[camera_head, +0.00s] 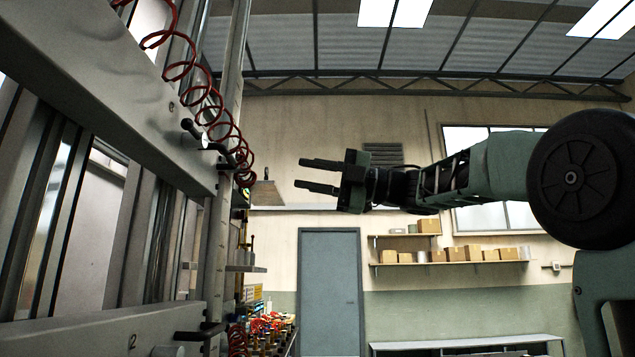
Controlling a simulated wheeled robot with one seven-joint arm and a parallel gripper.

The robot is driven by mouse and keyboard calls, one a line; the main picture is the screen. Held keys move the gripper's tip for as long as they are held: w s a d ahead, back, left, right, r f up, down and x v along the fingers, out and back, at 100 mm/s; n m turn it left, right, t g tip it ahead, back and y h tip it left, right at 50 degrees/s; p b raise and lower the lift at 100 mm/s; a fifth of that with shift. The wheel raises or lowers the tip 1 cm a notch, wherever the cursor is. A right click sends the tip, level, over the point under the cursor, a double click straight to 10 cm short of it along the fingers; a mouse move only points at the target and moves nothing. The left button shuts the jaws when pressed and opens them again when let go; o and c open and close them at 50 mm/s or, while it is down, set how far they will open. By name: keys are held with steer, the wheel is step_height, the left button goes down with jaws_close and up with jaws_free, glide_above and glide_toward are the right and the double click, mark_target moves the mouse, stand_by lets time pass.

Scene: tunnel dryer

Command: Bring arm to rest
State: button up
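My gripper (318,175) is at the end of my arm, which reaches in from the right of the head view. Its two dark fingers point left and are spread apart with nothing between them. The arm is stretched out roughly level, high above the floor. The fingertips are in front of the far wall in the picture and clear of the machine on the left. No object is in the gripper.
A large grey machine frame (88,60) with a red coiled hose (208,100) fills the left side. A blue-grey door (329,290), wall shelves (450,264) with several boxes, and a low bench (466,343) are at the back. The space around the gripper looks free.

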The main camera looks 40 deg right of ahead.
steer(key=shift+s+d+f, duration=0.1)
steer(key=shift+s+d, duration=0.2)
steer(key=shift+d, duration=0.15)
